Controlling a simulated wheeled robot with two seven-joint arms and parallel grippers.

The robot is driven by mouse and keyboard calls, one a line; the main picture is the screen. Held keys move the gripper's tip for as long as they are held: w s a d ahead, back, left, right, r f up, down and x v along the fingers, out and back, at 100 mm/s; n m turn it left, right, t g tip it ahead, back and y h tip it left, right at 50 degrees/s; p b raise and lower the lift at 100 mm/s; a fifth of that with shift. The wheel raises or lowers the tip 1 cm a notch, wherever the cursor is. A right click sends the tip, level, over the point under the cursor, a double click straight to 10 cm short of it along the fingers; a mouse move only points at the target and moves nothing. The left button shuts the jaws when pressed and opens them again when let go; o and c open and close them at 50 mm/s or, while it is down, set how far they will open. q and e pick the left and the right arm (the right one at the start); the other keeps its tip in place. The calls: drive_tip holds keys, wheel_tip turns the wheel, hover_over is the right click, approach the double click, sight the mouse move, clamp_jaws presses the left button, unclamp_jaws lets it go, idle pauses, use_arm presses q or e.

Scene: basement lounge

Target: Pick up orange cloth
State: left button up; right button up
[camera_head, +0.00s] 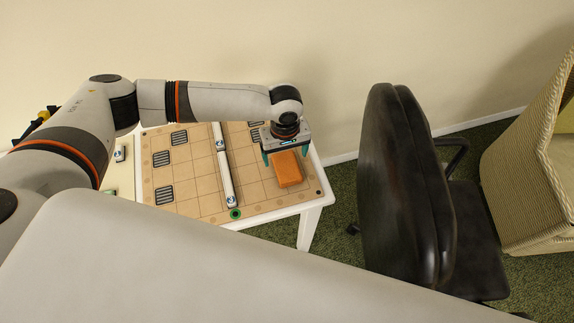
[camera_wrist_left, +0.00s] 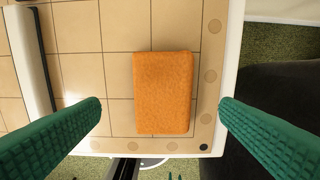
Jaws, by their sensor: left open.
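The orange cloth (camera_head: 288,169) is a folded rectangular block lying on the tan gridded board at the right end of the white table. In the left wrist view the cloth (camera_wrist_left: 163,92) lies flat between the two green fingers, with clear space on both sides. My left gripper (camera_head: 286,158) is open above the cloth, its fingers apart and not touching it. It also shows in the left wrist view (camera_wrist_left: 160,112). My right gripper is not in view.
The white table (camera_head: 308,222) carries the gridded board with dark vent-like squares (camera_head: 162,159) and a white bar (camera_head: 226,178). A black office chair (camera_head: 400,190) stands close to the right of the table. A woven armchair (camera_head: 530,170) is farther right.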

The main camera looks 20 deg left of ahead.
sight(287, 166)
use_arm(q)
drive_tip(key=f, duration=0.3)
drive_tip(key=shift+d+p, duration=0.2)
drive_tip(key=shift+p, duration=0.2)
wheel_tip(287, 166, down, 2)
drive_tip(key=shift+f, duration=0.25)
drive_tip(key=shift+c, duration=0.7)
drive_tip(key=c, duration=0.9)
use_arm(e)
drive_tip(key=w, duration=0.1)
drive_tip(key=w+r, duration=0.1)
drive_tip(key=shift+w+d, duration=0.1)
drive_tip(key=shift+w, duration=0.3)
